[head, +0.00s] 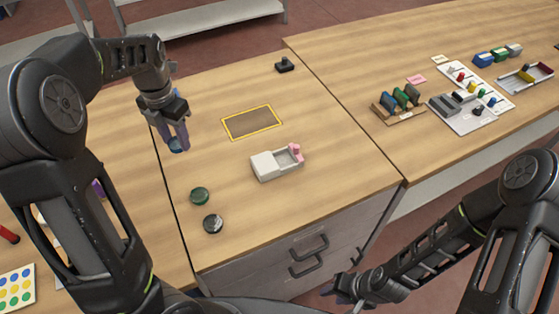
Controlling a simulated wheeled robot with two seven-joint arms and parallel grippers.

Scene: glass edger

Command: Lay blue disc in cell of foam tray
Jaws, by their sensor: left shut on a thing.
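The blue disc (174,146) is between the fingertips of my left gripper (176,138), which is shut on it. It is held above the left part of the middle table, left of the yellow-edged mat. A small pale tray (264,167) stands on the table to the right of the disc. A pink piece (296,151) is at the tray's right end. I cannot tell whether this is the foam tray, and its inner cells are not clear. My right gripper (347,290) is low by the drawer front, small and dark, its fingers unclear.
A green disc (200,195) and a dark disc (213,223) lie near the table's front left. A yellow-edged mat (252,122) is bare. A black object (285,65) stands at the back. The right table holds racks, a white board (462,123) and small trays.

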